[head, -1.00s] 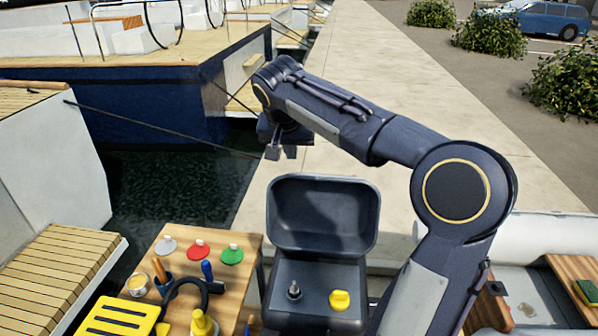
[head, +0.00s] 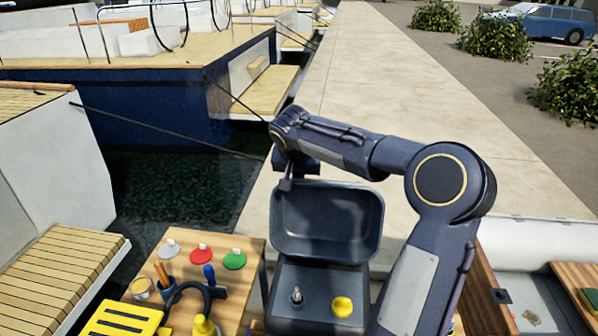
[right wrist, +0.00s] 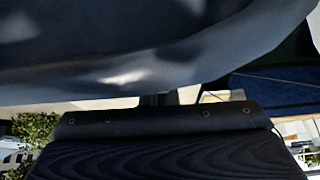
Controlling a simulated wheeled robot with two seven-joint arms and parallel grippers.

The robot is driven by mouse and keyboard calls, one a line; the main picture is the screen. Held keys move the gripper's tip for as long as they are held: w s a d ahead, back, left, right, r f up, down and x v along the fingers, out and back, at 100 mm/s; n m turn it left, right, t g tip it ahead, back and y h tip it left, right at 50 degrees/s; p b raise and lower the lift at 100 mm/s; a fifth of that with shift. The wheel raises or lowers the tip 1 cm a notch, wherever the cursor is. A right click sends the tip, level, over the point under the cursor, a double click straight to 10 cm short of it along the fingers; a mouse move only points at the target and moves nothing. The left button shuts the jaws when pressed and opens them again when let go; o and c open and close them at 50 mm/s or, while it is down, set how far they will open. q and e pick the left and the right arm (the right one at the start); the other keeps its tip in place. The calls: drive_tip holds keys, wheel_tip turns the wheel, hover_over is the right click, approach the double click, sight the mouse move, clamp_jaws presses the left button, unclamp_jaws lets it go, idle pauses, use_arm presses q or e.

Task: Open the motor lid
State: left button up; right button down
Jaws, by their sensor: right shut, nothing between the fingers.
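The motor box (head: 312,312) is dark grey and stands at the bottom centre of the head view. Its lid (head: 330,222) stands raised and tilted back, with its hollow inside facing me. A grey knob (head: 296,295) and a yellow cap (head: 342,306) show inside the box. My right gripper (head: 287,184) is shut and empty at the lid's upper left corner; I cannot tell if it touches the lid. In the right wrist view, large dark surfaces fill most of the picture, too close to identify surely. My left gripper is not in view.
A wooden table (head: 240,290) left of the box holds coloured discs, tools and a yellow slatted piece (head: 122,318). The stone quay (head: 360,90) behind is clear. A blue-hulled boat (head: 150,95) lies at left, and a pale dinghy (head: 535,240) at right.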

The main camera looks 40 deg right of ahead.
sight(297, 179)
drive_tip(key=shift+s+a, duration=0.1)
drive_tip(key=shift+s+a+r+b, duration=0.15)
drive_tip(key=shift+a+r+b, duration=0.1)
drive_tip(key=shift+b, duration=0.25)
drive_tip(key=s+a+b, duration=0.1)
drive_tip(key=b, duration=0.1)
drive_tip(key=a+r+b, duration=0.1)
drive_tip(key=b, duration=0.1)
drive_tip(key=shift+s+t+h, duration=0.4)
